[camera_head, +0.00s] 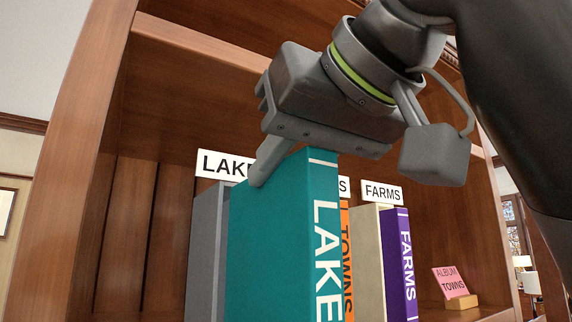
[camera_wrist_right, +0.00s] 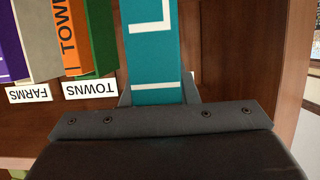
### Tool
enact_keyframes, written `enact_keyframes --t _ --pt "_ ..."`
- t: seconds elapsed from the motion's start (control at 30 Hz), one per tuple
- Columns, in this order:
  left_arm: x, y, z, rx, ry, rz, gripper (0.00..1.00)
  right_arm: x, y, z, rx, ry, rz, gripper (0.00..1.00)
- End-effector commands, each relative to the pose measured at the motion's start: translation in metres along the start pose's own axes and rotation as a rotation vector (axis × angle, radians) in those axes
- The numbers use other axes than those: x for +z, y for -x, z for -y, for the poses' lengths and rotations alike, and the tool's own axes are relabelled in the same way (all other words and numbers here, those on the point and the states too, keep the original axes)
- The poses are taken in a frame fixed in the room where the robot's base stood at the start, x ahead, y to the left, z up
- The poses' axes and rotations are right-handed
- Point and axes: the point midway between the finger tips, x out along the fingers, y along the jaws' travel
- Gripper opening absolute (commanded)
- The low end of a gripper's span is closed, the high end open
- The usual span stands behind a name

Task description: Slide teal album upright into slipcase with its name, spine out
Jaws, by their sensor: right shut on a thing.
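The teal album (camera_head: 270,235) stands upright in my right gripper, with its white-lettered LAKE spine facing out toward the front right. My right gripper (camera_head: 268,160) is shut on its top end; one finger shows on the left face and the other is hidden. The wrist view shows the teal spine (camera_wrist_right: 152,45) between both fingers. A grey slipcase (camera_head: 205,250) stands behind and left of the album, under a partly covered LAKE sign (camera_head: 225,165). The album hides its opening, so I cannot tell whether the album is inside it. My left gripper is out of view.
Right of the teal album stand an orange TOWNS album (camera_head: 347,260) with a green slipcase side (camera_wrist_right: 103,40), and a purple FARMS album (camera_head: 399,265) in a cream slipcase (camera_head: 367,260). A pink ALBUM TOWNS card (camera_head: 449,282) stands at the right. The wooden bookcase side (camera_head: 75,190) bounds the left.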

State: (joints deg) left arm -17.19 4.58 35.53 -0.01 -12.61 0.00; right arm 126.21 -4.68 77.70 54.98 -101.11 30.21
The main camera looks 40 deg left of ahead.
Motion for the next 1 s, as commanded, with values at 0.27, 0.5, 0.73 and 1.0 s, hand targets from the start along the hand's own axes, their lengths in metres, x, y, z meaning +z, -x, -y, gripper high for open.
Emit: enact_keyframes --t 0.27,0.5,0.73,1.0 --pt "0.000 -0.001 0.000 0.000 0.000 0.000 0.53 -0.001 0.001 0.000 0.001 0.000 -0.003 0.00" --pt "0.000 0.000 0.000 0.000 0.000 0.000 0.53 -0.002 -0.001 0.000 0.000 0.000 -0.002 0.00" --pt "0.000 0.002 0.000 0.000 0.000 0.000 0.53 -0.004 -0.006 0.000 0.000 -0.001 -0.003 0.00" --pt "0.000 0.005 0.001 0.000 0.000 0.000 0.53 -0.006 -0.013 0.000 -0.001 -0.001 -0.002 0.00"
